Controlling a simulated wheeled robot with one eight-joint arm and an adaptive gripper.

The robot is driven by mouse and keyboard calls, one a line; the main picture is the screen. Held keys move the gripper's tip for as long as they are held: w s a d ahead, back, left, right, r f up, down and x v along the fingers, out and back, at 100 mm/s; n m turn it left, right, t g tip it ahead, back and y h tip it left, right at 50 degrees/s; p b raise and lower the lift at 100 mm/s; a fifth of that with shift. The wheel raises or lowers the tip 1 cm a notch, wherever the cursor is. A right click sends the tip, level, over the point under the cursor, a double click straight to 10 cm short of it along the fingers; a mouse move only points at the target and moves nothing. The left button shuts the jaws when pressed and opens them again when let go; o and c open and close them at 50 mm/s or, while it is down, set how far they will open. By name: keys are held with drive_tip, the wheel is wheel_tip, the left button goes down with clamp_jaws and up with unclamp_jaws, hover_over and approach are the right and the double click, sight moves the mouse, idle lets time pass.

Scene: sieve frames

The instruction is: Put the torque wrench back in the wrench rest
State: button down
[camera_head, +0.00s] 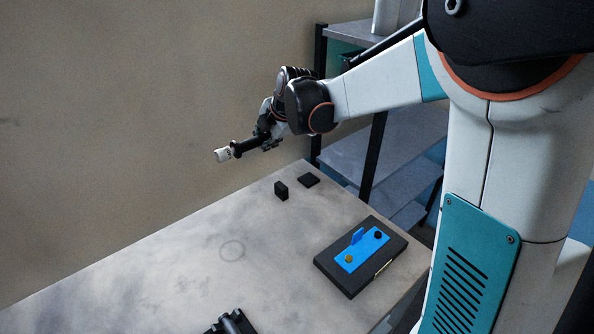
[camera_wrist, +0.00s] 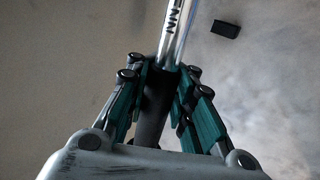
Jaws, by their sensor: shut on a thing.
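My gripper (camera_head: 266,132) is raised above the far end of the table. It is shut on the torque wrench (camera_head: 242,147), whose black part and pale end stick out to the lower left. In the wrist view my gripper (camera_wrist: 160,85) has its fingers around the wrench's black handle, and the silver shaft (camera_wrist: 176,32) with dark lettering runs up out of the picture. An upright black block (camera_head: 281,190) and a flat black piece (camera_head: 309,181) stand apart on the table below; I cannot tell whether they form the wrench rest. A black block (camera_wrist: 225,29) also shows in the wrist view.
A black box (camera_head: 334,274) with a blue plate (camera_head: 361,250) and small knobs lies at the table's right edge. A dark object (camera_head: 231,323) is partly cut off at the bottom. Grey shelves (camera_head: 350,155) stand behind. The table's (camera_head: 150,265) left and middle are clear.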

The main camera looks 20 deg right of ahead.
drive_tip(key=shift+w+r, duration=0.3)
drive_tip(key=shift+r, duration=0.1)
wheel_tip(320, 180, down, 20)
drive_tip(key=b, duration=0.6)
drive_tip(key=shift+r, duration=0.15)
drive_tip(key=shift+s+f+b, duration=0.1)
drive_tip(key=shift+f+b, duration=0.15)
drive_tip(key=shift+b, duration=0.15)
drive_tip(key=c, duration=1.4)
unclamp_jaws()
drive_tip(key=shift+r, duration=0.1)
